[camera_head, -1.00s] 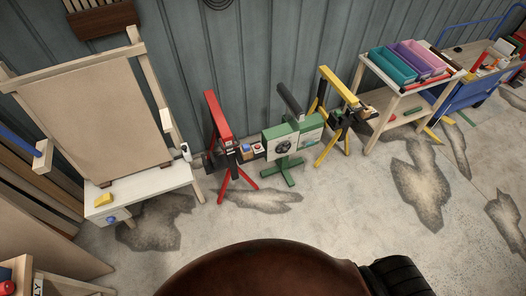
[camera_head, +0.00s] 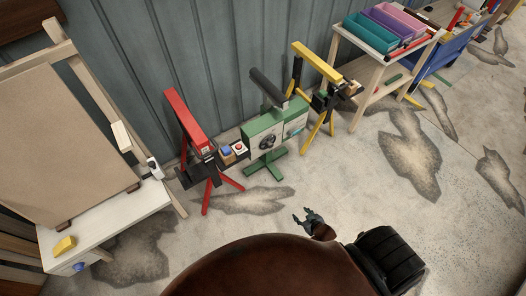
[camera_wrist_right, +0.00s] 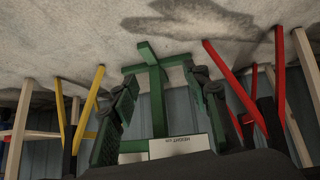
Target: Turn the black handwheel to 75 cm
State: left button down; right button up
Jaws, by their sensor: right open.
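The black handwheel (camera_head: 266,142) shows as a small dark round shape on the front of a green stand (camera_head: 262,130) near the wall. Its angle cannot be read at this size. My right gripper (camera_head: 306,215) is open and empty, in front of the stand, apart from it and nearer to me. In the right wrist view my right gripper (camera_wrist_right: 165,80) has its fingers spread, with the green stand (camera_wrist_right: 157,95) behind them. A white label (camera_wrist_right: 180,146) with height lettering shows upside down there; the handwheel is not clear in that view. My left gripper is not in view.
A red stand (camera_head: 190,125) is left of the green one, with small blue and red buttons between. A yellow stand (camera_head: 318,62) is at right. A white table (camera_head: 110,222) with a board stands far left. The stained floor in front is clear.

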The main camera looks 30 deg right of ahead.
jog(key=w+d+r+t+b, duration=0.25)
jog(key=w+b, duration=0.25)
jog(key=w, duration=0.6)
jog(key=n+t+y+b, duration=0.1)
jog(key=t+y+b, duration=0.1)
jog(key=t+b, duration=0.8)
send_near(271, 147)
notch_tip(271, 147, up, 3)
jog(key=w+g+b, duration=0.2)
jog(key=g+b, duration=0.1)
jog(key=w+b, duration=0.1)
jog(key=w, duration=0.2)
jog(key=w+b, duration=0.1)
jog(key=w, duration=0.2)
jog(key=shift+a+f+b, duration=0.15)
jog(key=shift+f+b, duration=0.05)
jog(key=shift+b, duration=0.1)
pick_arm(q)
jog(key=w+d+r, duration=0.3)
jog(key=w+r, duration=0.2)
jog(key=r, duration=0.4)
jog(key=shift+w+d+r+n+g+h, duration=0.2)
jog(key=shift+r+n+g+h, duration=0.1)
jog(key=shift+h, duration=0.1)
pick_arm(e)
jog(key=shift+w+r, duration=0.1)
jog(key=shift+w, duration=0.45)
jog(key=shift+c, duration=0.4)
